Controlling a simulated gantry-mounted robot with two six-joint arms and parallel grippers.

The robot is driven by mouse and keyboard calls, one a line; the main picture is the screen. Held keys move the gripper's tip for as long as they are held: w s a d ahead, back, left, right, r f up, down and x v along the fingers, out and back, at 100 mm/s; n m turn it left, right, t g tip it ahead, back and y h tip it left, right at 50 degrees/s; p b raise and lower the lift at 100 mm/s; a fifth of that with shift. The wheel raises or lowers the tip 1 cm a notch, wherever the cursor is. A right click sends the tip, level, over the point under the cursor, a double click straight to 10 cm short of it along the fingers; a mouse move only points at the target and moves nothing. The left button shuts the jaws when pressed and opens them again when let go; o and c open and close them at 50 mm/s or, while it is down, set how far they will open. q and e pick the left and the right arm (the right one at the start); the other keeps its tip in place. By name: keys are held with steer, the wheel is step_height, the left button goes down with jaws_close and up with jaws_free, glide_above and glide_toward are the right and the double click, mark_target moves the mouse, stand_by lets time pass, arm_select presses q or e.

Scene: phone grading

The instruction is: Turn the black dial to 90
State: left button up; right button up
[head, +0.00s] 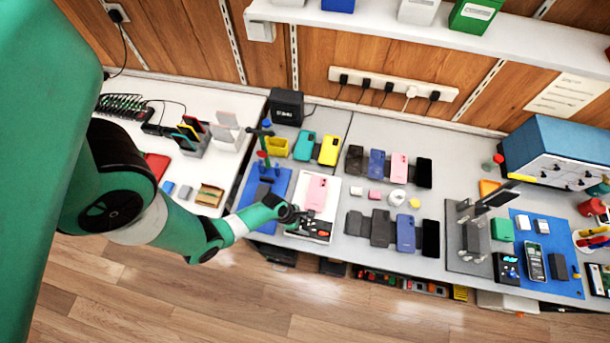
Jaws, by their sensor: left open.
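My left arm reaches in from the left, and its green and black gripper (313,225) is over the front part of a white tray (328,188). The gripper is open. A pink phone (316,193) lies in that tray just behind it. No dial can be made out clearly. Small dark knobs (572,185) show on the white front of a blue-topped box (568,145) at the far right. A black device with a lit display (507,268) stands on the right blue mat, too small to read. My right gripper is not in view.
Rows of phones (398,168) lie on the grey bench right of the tray. A dark metal stand (468,235) is farther right. A blue mat (270,185) with a green-and-blue upright holder is left of the tray. A shelf (420,32) runs above.

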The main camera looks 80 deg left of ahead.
arm_select(q)
steer(key=shift+w+f, duration=0.2)
steer(key=shift+f, duration=0.25)
jaws_close()
